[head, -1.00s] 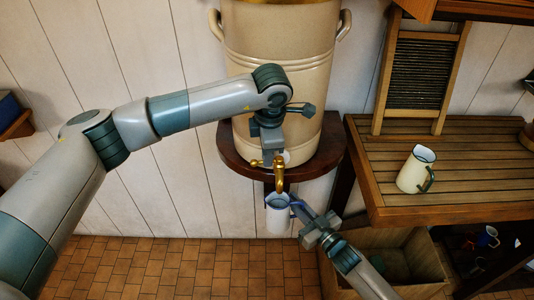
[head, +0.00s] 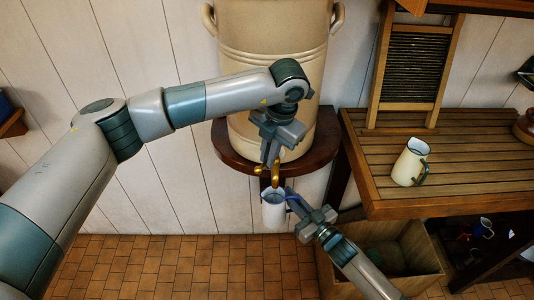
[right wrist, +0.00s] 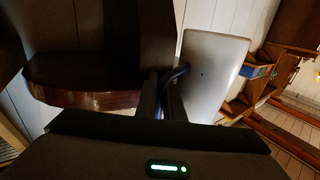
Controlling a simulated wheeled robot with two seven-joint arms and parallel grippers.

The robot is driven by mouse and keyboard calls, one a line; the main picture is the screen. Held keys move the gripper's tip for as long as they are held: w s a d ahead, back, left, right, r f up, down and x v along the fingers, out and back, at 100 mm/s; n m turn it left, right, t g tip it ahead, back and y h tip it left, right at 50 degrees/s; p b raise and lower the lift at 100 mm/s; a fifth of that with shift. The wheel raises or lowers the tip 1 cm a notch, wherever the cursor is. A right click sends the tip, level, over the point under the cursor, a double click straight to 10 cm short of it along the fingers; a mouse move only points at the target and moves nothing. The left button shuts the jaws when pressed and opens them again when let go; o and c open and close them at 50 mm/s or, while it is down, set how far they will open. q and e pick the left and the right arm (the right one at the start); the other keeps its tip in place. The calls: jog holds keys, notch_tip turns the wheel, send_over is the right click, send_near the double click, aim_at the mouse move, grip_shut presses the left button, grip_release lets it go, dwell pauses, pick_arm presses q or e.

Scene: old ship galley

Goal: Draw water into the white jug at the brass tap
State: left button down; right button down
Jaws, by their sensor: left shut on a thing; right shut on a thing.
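The white jug (head: 273,216) hangs upright in the air just under the spout of the brass tap (head: 275,174). My right gripper (head: 294,200) is shut on its blue handle, to the right of the jug. The right wrist view shows the jug's pale side (right wrist: 214,76) and the handle (right wrist: 173,77) between my fingers. My left gripper (head: 270,156) is shut on the tap's handle, which its fingers partly hide. The tap sits low on the big cream urn (head: 277,40). I cannot make out a water stream or the level in the jug.
The urn stands on a dark round shelf (head: 233,157) just behind the jug. A slatted bench (head: 470,165) at right holds a cream jug (head: 411,163) with a green handle. A washboard (head: 413,68) leans behind. A wooden crate (head: 405,260) stands below, near my right arm.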

dwell(0.4)
pick_arm(q)
jog(key=c, duration=1.8)
grip_release()
jog(key=shift+d, duration=0.1)
jog(key=shift+c, duration=0.2)
notch_tip(320, 180, up, 12)
jog(key=s+d, duration=0.1)
jog(key=shift+s+d, duration=0.2)
jog(key=shift+d, duration=0.2)
jog(key=shift+f, duration=0.1)
